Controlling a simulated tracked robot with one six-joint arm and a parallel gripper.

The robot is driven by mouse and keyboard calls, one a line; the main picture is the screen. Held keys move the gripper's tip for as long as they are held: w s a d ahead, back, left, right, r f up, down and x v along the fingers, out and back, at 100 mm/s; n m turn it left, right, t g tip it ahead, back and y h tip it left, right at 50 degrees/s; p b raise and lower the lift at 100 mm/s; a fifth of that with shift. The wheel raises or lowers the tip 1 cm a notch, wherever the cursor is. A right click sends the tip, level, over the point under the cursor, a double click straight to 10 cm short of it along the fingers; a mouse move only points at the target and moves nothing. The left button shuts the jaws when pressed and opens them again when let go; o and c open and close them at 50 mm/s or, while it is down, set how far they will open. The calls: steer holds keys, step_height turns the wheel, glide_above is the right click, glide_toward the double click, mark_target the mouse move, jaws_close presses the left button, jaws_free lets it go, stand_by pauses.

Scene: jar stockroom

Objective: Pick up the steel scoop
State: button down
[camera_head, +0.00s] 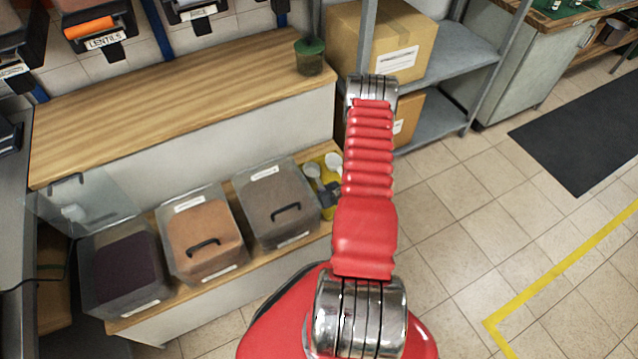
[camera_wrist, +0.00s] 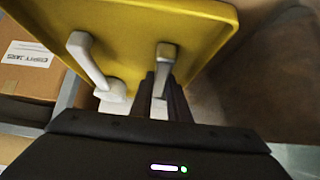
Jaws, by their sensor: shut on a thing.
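A grey scoop, which looks like the steel scoop (camera_wrist: 166,50), stands with its handle end between the two dark fingers of my gripper (camera_wrist: 163,88) in the wrist view. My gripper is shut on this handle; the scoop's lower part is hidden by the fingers. A white scoop (camera_wrist: 92,62) is to its left, against the same yellow tray or holder (camera_wrist: 205,35).
Several clear bins with contents stand left of the holder on a low wooden shelf, the nearest a grey-brown bin (camera_head: 276,205). A wooden counter (camera_head: 180,95) runs above them. A metal rack with cardboard boxes (camera_head: 385,45) is behind my arm. The tiled floor at right is clear.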

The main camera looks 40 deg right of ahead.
steer(key=shift+r, duration=0.1)
step_height(320, 180, up, 10)
stand_by(0.9)
stand_by(0.5)
